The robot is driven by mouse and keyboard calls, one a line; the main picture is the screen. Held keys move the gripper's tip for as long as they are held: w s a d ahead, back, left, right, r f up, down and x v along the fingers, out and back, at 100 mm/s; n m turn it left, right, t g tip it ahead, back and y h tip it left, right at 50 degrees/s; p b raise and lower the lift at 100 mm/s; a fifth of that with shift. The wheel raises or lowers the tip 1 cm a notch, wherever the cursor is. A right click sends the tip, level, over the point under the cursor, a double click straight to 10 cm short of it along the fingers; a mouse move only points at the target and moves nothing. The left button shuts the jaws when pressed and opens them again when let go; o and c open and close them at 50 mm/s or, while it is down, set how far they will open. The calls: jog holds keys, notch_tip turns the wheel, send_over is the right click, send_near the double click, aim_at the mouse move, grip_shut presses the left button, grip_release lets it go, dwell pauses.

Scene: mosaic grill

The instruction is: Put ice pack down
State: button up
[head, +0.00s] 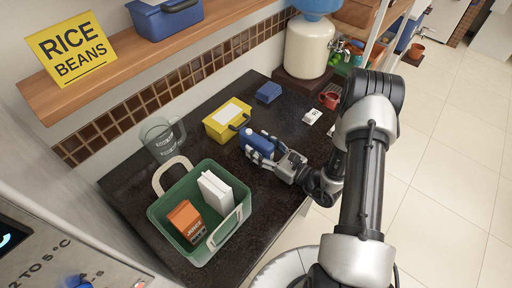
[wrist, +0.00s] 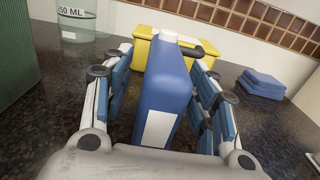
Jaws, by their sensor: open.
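The ice pack (wrist: 180,82) is a blue, upright slab with a white cap and a white label; it appears to stand on the dark counter. In the head view the ice pack (head: 256,143) is partly covered by my gripper (head: 261,149). In the wrist view my gripper (wrist: 163,97) is open, with one finger on each side of the ice pack. Gaps show between the ice pack and both fingers. The base of the ice pack is hidden behind the gripper's palm.
A yellow box (head: 221,126) stands just behind the ice pack. A green basket (head: 178,243) holding boxes is at the left, near a clear jug (head: 155,149). A blue folded cloth (head: 269,91), a red mug (head: 329,99) and a dispenser (head: 308,50) stand farther back.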

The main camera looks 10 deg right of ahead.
jog(key=shift+x, duration=0.75)
jog(key=shift+c, duration=0.3)
jog(key=shift+r, duration=0.1)
grip_shut()
